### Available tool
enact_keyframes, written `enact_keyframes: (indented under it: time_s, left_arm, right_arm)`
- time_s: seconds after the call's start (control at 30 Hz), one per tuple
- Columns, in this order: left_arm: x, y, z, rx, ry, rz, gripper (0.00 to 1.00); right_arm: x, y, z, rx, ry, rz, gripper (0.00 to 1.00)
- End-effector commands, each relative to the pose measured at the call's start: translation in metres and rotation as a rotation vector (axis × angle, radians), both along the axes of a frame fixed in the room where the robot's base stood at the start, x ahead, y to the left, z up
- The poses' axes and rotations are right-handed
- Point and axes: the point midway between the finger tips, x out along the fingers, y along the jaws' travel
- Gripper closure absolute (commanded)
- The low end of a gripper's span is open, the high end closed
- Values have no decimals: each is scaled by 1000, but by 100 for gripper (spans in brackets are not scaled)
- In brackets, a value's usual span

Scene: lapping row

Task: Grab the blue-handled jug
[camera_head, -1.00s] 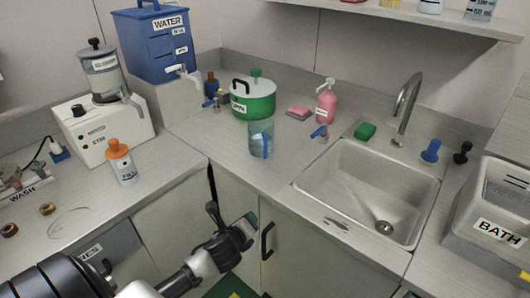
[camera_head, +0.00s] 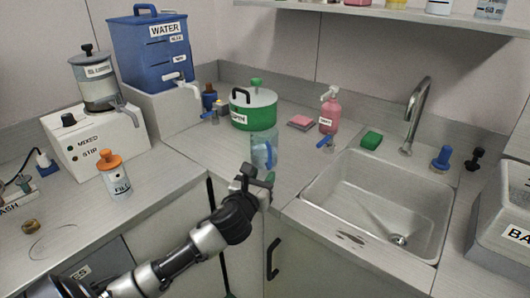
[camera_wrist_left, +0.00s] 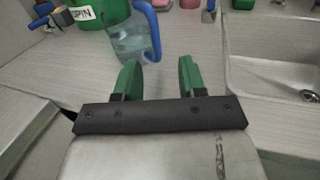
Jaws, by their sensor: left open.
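The jug (camera_head: 259,151) is clear with a blue handle and stands upright on the counter in front of the green pot. It also shows in the left wrist view (camera_wrist_left: 124,42), where its blue handle (camera_wrist_left: 151,28) faces my gripper. My left gripper (camera_head: 260,180) is just in front of the jug in the head view. In the left wrist view my left gripper (camera_wrist_left: 158,75) has its two green fingers apart with nothing between them. The jug is beyond the fingertips, a little left of the gap. My right gripper is not in view.
A green pot (camera_head: 262,117) with a white lid stands behind the jug. A sink (camera_head: 385,205) is to the right, with a pink soap bottle (camera_head: 329,115) and green sponge (camera_head: 371,140) behind it. An orange-capped bottle (camera_head: 114,175) stands on the left counter.

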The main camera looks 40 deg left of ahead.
Motion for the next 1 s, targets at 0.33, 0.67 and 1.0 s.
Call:
enact_keyframes:
  time_s: [0.33,0.67,1.0]
  left_arm:
    - [32,9,-3,-5,-1,2,60]
    - [66,19,-5,-4,1,0,60]
    - [66,19,-5,-3,1,-1,78]
  right_arm:
    - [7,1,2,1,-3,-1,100]
    - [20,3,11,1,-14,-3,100]
    - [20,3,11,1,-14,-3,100]
